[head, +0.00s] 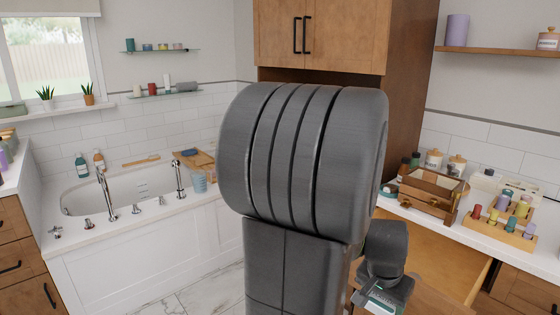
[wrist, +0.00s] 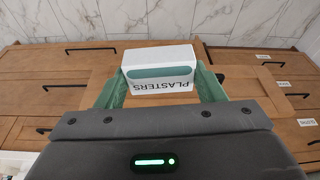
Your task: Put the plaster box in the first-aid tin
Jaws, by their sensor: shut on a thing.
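The plaster box (wrist: 160,70) is white with a green band and the word PLASTERS, upside down in the wrist view. My gripper (wrist: 160,88) is shut on it, with one green finger on each side. In the wrist view the box is in front of wooden drawer fronts with the floor beyond. I cannot make out the first-aid tin for certain in either view.
A white counter (head: 425,216) on the right bears an open wooden box (head: 430,192), a rack of coloured bottles (head: 500,228) and lidded jars (head: 456,165). Drawers with black handles (wrist: 75,88) are below it. A bathtub (head: 140,190) stands at the left. My arm blocks the middle of the head view.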

